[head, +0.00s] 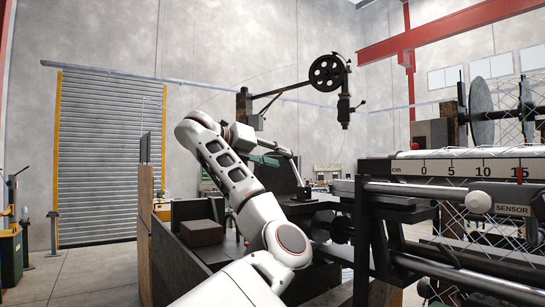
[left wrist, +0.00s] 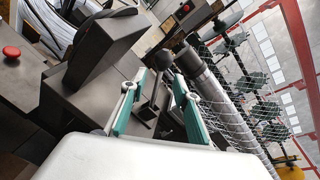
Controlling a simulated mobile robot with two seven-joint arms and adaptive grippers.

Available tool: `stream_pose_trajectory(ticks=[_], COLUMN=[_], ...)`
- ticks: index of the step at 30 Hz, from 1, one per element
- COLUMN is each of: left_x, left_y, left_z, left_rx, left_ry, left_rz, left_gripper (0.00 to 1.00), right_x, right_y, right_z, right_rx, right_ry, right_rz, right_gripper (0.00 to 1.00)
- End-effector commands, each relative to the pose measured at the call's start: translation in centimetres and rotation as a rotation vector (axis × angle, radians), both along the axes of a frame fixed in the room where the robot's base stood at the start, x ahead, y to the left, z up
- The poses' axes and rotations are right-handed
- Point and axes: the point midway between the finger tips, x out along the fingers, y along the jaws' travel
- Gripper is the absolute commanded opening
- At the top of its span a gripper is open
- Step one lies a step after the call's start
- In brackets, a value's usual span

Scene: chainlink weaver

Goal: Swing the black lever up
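The black lever shows in the left wrist view as a round dark knob (left wrist: 164,60) on a thin metal rod, rising from a dark machine surface. My left gripper (left wrist: 159,76) is open, with its two teal-padded fingers on either side of the lever. I cannot tell whether either finger touches it. In the head view my left gripper (head: 271,159) is over the dark machine, partly hidden by my arm. The lever cannot be made out clearly there. My right gripper is not in view.
A dark box-shaped housing (left wrist: 105,45) stands close to the left finger in the left wrist view. A red button (left wrist: 11,52) is at far left. A wire mesh roll (left wrist: 235,95) lies to the right. In the head view, a rail with a ruler scale (head: 450,167) is at right.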

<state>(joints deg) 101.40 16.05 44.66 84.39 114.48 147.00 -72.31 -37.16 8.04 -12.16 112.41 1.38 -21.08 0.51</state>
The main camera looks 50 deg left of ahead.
Motion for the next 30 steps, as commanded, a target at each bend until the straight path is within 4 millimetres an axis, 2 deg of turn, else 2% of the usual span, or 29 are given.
stream_pose_trajectory(ticks=[3, 9, 30], left_x=[-1.0, -1.8, -1.8], left_y=[0.1, 0.1, 0.0], left_z=[0.2, 0.4, 0.4], left_rx=[0.001, 0.0, 0.0], left_ry=[0.002, 0.0, -0.001], left_rz=[0.002, 0.002, 0.001], left_gripper=[0.3, 0.3, 0.3], right_x=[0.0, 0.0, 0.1], right_y=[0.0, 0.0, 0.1], right_z=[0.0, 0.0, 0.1], right_rx=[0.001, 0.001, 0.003], right_ry=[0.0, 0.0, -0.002], right_rz=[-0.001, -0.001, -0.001], right_gripper=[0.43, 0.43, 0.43])
